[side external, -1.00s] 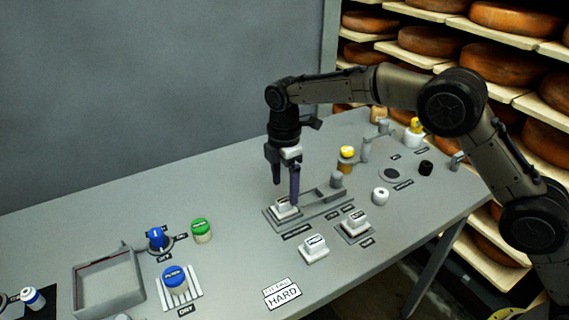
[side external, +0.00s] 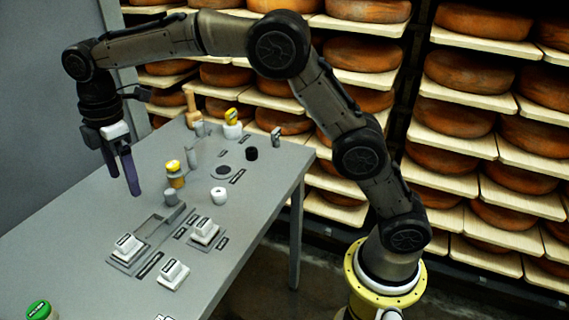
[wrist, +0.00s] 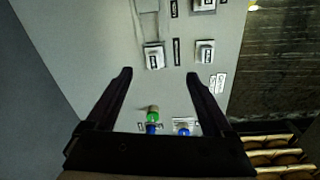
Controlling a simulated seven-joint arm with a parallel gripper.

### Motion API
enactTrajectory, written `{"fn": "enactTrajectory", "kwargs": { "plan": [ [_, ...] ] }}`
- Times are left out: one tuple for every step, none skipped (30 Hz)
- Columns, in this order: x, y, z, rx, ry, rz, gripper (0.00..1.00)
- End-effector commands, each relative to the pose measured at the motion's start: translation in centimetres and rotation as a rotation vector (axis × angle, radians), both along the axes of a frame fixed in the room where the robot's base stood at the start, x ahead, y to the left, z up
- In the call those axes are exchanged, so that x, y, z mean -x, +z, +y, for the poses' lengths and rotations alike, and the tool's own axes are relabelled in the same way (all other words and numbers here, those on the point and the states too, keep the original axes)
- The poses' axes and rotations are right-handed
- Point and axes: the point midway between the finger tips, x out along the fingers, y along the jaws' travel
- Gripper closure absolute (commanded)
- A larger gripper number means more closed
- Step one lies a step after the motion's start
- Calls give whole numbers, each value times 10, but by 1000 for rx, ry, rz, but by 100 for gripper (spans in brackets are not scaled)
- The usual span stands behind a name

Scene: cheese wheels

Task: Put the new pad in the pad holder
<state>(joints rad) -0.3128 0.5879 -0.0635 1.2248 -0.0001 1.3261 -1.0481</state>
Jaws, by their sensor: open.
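A long grey fixture (side external: 160,226), which looks like the pad holder, lies on the table with a raised block and an empty recess. A white block-shaped pad (side external: 128,246) sits at its near end and shows in the wrist view (wrist: 154,57). A second white pad (side external: 204,230) sits on a small grey plate, and a third (side external: 173,273) lies on the bare table. I cannot read which is new. My gripper (side external: 123,190) is open and empty, above the table to the left of the fixture and apart from all pads. Both spread fingers show in the wrist view (wrist: 159,75).
A yellow-capped bottle (side external: 175,175) and a white ring (side external: 218,196) stand beyond the fixture, with a black cap (side external: 251,154) farther right. Green (wrist: 153,112) and blue (wrist: 184,130) knobs show between the fingers. The left strip of table is clear.

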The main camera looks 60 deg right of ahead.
Motion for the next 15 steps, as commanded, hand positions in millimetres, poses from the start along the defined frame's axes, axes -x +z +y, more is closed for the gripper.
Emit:
{"fn": "enactTrajectory", "kwargs": {
  "plan": [
    [15,20,-16,-13,-72,-27,14],
    [24,27,-23,-19,-115,-37,14],
    [36,37,-34,-30,-175,-54,14],
    [46,44,-41,-37,-217,-64,14],
    [55,51,-48,-45,-260,-77,14],
    [69,58,-58,-55,-317,-92,14],
    [79,63,-65,-64,-360,-105,14],
    [90,67,-72,-74,-403,-116,14],
    [104,72,-80,-86,-460,-131,14],
    [116,75,-87,-96,-502,-141,14],
    [127,77,-93,-106,-545,-153,14],
    [143,80,-101,-120,-600,-169,14],
    [154,81,-106,-130,-642,-180,14],
    [166,81,-111,-142,-684,-190,14],
    [182,81,-118,-157,-741,-206,14]
  ]
}}
